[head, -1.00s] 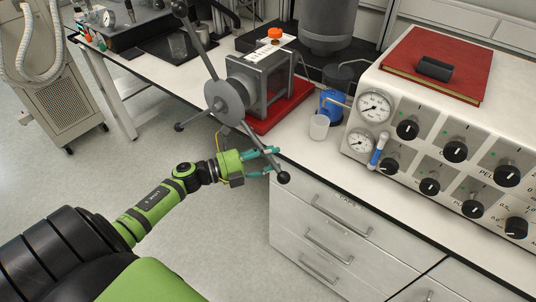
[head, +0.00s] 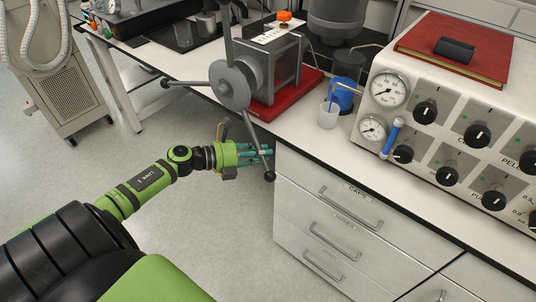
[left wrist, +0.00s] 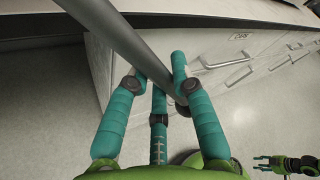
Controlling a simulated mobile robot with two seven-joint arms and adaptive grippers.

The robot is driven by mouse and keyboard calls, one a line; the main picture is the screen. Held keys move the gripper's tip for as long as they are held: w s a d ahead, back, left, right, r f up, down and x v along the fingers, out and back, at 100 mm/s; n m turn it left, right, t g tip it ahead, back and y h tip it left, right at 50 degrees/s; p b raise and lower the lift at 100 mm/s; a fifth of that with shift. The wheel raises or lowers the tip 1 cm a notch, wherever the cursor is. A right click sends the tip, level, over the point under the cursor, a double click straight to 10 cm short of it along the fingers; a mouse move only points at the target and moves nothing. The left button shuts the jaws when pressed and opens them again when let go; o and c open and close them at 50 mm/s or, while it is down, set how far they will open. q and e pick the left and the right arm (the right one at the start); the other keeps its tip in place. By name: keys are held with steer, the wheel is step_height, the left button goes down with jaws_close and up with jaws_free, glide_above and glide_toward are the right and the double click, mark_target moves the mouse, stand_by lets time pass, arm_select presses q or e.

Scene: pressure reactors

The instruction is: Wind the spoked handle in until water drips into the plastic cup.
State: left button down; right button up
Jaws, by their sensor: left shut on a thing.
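The spoked handle (head: 232,84) is a grey hub on the front of a grey press frame. One spoke points up, one points left to a dark knob, and one slants down to a knob below the bench edge. My left gripper (head: 268,153) is shut on the lower spoke near its knob; in the left wrist view its teal fingers (left wrist: 156,90) lie on both sides of the grey bar. The translucent plastic cup (head: 328,115) stands upright on the bench, right of the press. I cannot make out drops. My right gripper (left wrist: 263,162) shows small in the left wrist view, fingers apart and empty.
The press stands on a red base (head: 298,94). A blue vessel (head: 344,95) is close behind the cup, and a control box (head: 440,110) with gauges and knobs stands to the right. Drawers (head: 345,210) are below the bench.

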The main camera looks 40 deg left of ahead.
arm_select(q)
steer(key=shift+a+f, duration=0.15)
steer(key=shift+f, duration=0.05)
steer(key=c, duration=1.1)
jaws_free()
steer(key=shift+o, duration=0.2)
steer(key=shift+r, duration=0.1)
steer(key=v, duration=1.2)
